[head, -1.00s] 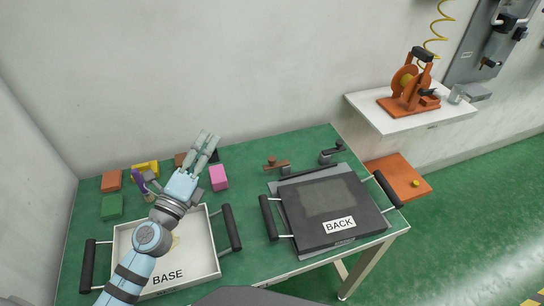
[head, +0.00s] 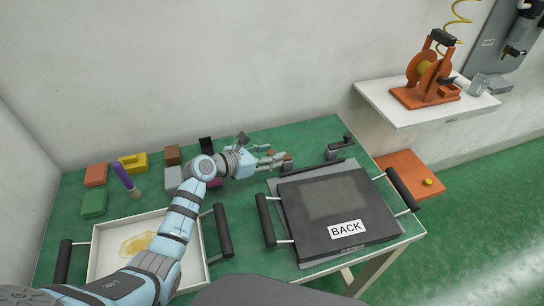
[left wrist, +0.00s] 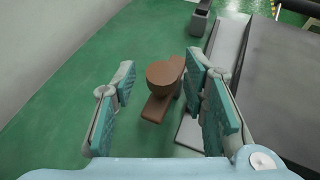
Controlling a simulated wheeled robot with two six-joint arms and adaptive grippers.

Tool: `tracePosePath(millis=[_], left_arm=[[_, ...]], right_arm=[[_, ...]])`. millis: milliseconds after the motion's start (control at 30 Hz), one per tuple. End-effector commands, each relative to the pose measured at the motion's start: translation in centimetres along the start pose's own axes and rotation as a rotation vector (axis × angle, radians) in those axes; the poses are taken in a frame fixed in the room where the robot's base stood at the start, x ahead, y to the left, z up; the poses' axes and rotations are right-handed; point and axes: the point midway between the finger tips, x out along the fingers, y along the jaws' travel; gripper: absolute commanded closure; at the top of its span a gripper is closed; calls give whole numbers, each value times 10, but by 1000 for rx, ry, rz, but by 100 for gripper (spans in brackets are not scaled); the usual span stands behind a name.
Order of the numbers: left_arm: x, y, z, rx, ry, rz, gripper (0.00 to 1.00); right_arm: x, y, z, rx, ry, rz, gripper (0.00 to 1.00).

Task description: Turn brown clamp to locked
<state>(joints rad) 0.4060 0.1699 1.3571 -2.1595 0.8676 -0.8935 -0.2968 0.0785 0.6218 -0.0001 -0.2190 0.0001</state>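In the left wrist view the brown clamp (left wrist: 160,84) shows a round knob on a flat bar. My left gripper (head: 272,156) points right at the clamp. In the wrist view the left gripper (left wrist: 165,95) has its fingers wide apart, with the clamp between and beyond them. I cannot tell whether they touch it. My right gripper is not in view.
A dark grey clamp (head: 336,151) stands to the right of the brown one. The BACK sieve (head: 335,212) lies close by on a grey plate. A white tray (head: 112,235) and several coloured blocks are on the left. An orange reel device (head: 427,75) stands on the wall shelf.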

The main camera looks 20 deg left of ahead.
Motion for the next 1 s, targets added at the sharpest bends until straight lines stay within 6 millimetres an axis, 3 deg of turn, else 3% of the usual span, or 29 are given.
tracePosePath(millis=[133,367,633,1000], left_arm=[[10,0,0,0,0,-1,60],[11,0,1,0,0,0,60],[11,0,1,1,-1,2,100],[6,5,2,-5,-2,26,100]], right_arm=[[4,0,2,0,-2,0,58],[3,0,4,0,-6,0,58],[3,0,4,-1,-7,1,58],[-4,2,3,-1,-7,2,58]])
